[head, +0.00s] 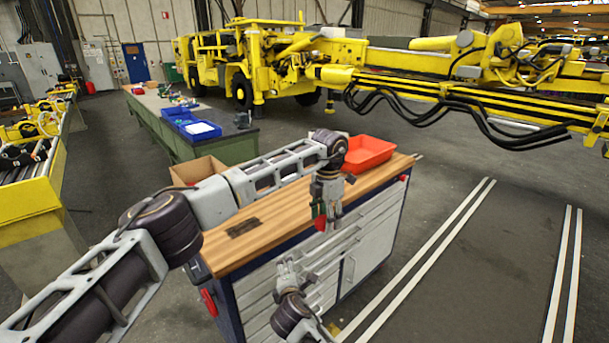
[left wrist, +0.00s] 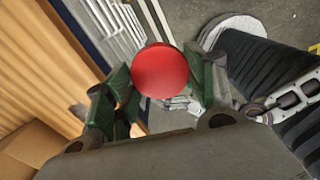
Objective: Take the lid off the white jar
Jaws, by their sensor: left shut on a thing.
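My left gripper (head: 325,219) points down past the front edge of the wood-topped workbench and is shut on a red round lid (head: 320,224). In the left wrist view the lid (left wrist: 161,70) is a smooth red disc between the green finger pads. No white jar body can be made out; anything under the lid is hidden by it in the wrist view. My right gripper (head: 297,271) is below and slightly left of the left one, in front of the drawers, its fingers pointing up and apart with nothing seen between them.
Floor to the right is clear.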

